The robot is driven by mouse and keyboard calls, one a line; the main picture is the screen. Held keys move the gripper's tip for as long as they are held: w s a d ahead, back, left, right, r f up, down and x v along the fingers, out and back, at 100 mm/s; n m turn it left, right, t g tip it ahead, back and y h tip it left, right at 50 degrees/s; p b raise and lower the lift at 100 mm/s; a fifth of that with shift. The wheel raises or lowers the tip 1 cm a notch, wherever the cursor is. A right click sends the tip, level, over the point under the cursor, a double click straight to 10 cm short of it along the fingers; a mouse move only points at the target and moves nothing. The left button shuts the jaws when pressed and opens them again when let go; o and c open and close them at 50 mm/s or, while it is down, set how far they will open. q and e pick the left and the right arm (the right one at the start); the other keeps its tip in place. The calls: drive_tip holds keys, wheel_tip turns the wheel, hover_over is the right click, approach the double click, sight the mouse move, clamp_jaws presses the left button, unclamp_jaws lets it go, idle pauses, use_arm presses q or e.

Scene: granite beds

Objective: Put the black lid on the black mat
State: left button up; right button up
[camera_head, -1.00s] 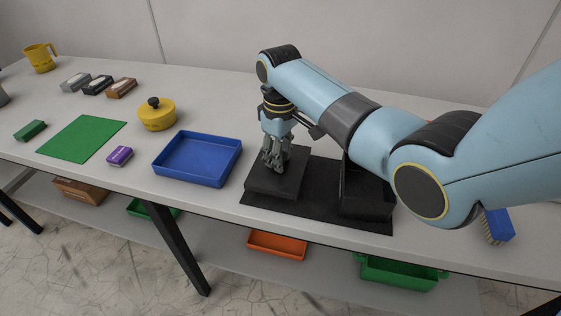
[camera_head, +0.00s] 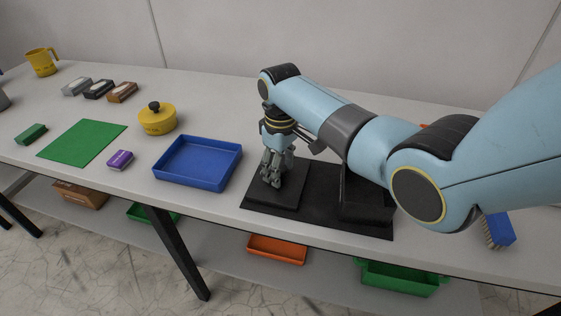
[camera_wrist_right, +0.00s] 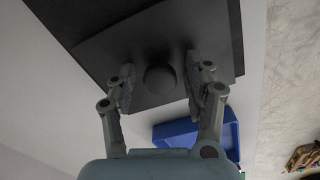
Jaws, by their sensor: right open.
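The black lid (camera_head: 286,202), a flat square plate with a round knob (camera_wrist_right: 160,78), lies on the left part of the black mat (camera_head: 318,221). It appears flat on the mat. In the right wrist view the lid (camera_wrist_right: 185,32) shows with its knob between my fingers. My right gripper (camera_head: 271,180) is pointed down over the lid; in the right wrist view its open fingers (camera_wrist_right: 163,88) stand apart on either side of the knob, with gaps visible. My left gripper is not in view.
A black box (camera_head: 364,204) stands on the mat's right part, partly hidden by my arm. A blue tray (camera_head: 198,181) is left of the mat. Farther left are a yellow pot (camera_head: 157,123), a purple box (camera_head: 120,160) and a green mat (camera_head: 80,145). A brush (camera_head: 498,229) lies at right.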

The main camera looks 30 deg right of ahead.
sight(281, 167)
wheel_tip(281, 167, up, 12)
idle(0.4)
idle(0.6)
